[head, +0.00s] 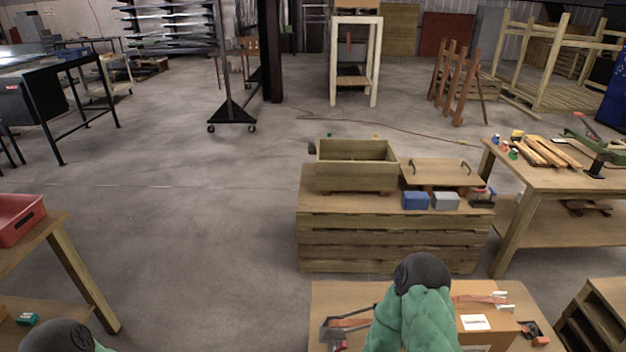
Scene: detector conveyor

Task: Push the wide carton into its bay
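A brown carton (486,335) with a white label (475,322) is at the bottom right of centre in the head view. It rests on a tan worktop (335,292) and my green arm with its dark round joint hides its left part. The carton's full outline and its bay cannot be made out. A dark grey and orange item (343,330) lies left of the arm, too unclear to name. My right gripper is hidden or out of frame.
Behind the worktop stands a wooden cabinet (390,245) bearing an open wooden box (355,180), a blue block (415,200) and a grey block (446,200). A wooden bench (560,177) is at right. A table with a red bin (20,220) is at left. Open floor lies between.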

